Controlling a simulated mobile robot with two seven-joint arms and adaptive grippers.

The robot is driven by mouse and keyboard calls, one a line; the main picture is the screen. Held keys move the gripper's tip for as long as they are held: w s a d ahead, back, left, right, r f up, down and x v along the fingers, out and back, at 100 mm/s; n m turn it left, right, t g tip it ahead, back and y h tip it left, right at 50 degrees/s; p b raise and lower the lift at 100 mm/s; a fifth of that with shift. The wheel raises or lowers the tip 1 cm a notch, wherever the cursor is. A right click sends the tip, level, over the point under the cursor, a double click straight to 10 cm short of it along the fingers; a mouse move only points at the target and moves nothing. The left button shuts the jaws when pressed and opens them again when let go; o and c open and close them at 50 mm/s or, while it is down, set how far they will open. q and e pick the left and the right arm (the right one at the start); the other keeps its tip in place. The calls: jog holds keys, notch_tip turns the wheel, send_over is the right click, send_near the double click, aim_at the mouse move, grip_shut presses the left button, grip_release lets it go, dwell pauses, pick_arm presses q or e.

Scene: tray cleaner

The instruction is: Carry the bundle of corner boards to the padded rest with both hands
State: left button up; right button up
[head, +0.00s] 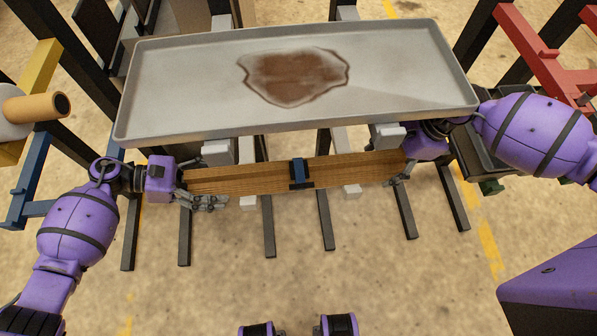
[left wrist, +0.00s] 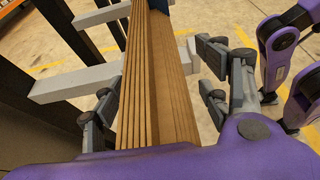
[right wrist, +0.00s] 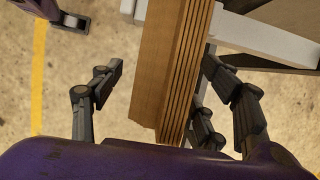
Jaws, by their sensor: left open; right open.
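The bundle of corner boards (head: 245,178) is long, brown and layered, with a blue band (head: 300,173) round its middle. It lies level across pale grey bars, which show under it in the left wrist view (left wrist: 75,83). My left gripper (head: 197,192) is open at the bundle's left end, one finger on each side of the boards in the left wrist view. My right gripper (head: 399,168) is open at the right end, its fingers on either side of the boards in the right wrist view, a gap showing at left. I cannot tell which thing is the padded rest.
A large grey tray (head: 185,110) with a brown stain (head: 295,77) stands just behind the bundle. A red frame (head: 540,50) is at the right; a blue frame (head: 30,178) and an orange roll (head: 35,107) are at the left. The floor in front is open.

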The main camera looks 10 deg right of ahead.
pick_arm(q)
grip_shut()
pick_arm(e)
grip_shut()
pick_arm(q)
jog(key=shift+r, duration=0.1)
pick_arm(e)
jog(key=shift+w, duration=0.1)
